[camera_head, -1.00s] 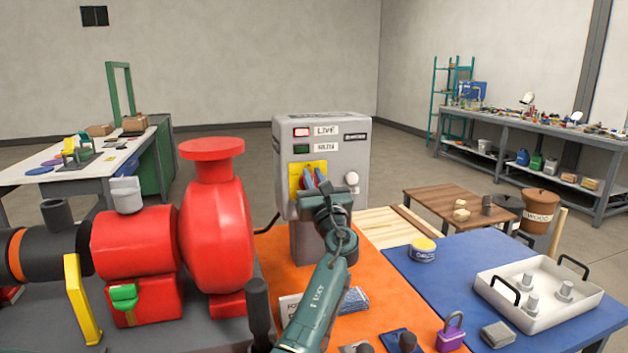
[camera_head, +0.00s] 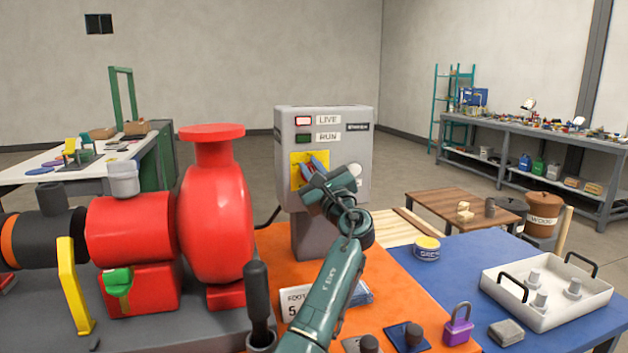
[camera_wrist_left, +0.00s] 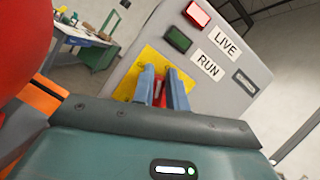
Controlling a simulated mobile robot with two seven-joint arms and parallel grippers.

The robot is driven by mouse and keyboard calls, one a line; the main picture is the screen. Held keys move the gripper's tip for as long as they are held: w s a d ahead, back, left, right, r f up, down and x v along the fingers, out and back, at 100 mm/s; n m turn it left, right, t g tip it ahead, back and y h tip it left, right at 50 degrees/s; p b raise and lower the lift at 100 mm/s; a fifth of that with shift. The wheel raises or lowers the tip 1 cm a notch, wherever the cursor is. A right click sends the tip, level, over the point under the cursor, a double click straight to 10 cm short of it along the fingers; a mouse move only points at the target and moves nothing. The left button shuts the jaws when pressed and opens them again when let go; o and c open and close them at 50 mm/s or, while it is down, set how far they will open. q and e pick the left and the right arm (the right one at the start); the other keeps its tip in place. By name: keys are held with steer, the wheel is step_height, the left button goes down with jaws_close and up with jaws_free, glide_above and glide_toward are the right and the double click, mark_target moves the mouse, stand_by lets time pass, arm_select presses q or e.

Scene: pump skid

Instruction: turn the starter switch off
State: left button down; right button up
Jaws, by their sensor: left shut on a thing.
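The starter box (camera_head: 352,140) is a grey cabinet on a pedestal on the orange mat. It has a red lamp (camera_head: 303,121) marked LIVE, lit brighter than the dark green lamp (camera_head: 303,138) marked RUN. Its starter switch sits on a yellow plate (camera_head: 297,170), which also shows in the left wrist view (camera_wrist_left: 126,84). My left gripper (camera_head: 314,166) is at the plate. In the left wrist view its two blue fingers (camera_wrist_left: 163,90) are closed on a small red handle (camera_wrist_left: 159,92) between them. The fingers hide most of the switch. My right gripper is not in view.
A red pump (camera_head: 215,215) stands close on the left. A purple padlock (camera_head: 458,325), a tin (camera_head: 426,248) and a white tray (camera_head: 548,310) lie on the right. The blue mat (camera_head: 455,270) has free room.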

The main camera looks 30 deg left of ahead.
arm_select(q)
steer(key=n+g+b, duration=0.1)
steer(key=n, duration=0.1)
steer(key=f+n+g+b, duration=0.1)
steer(key=n, duration=0.2)
steer(key=shift+s+a, duration=0.15)
steer(key=n+g, duration=0.2)
steer(key=n, duration=0.1)
steer(key=shift+s+f+b, duration=0.1)
steer(key=shift+f+b, duration=0.05)
steer(key=shift+b, duration=0.2)
steer(key=shift+a+n+g+h, duration=0.1)
steer(key=shift+n+g+h, duration=0.2)
steer(key=shift+n, duration=0.9)
steer(key=shift+s+f+n+g+h, duration=0.1)
steer(key=shift+n+g+h, duration=0.05)
steer(key=shift+n, duration=0.45)
steer(key=shift+f+n+g+h, duration=0.1)
steer(key=shift+n+g+h, duration=0.05)
steer(key=shift+n, duration=0.45)
steer(key=shift+f+n+h, duration=0.1)
steer(key=shift+n+h, duration=0.3)
steer(key=shift+n, duration=0.7)
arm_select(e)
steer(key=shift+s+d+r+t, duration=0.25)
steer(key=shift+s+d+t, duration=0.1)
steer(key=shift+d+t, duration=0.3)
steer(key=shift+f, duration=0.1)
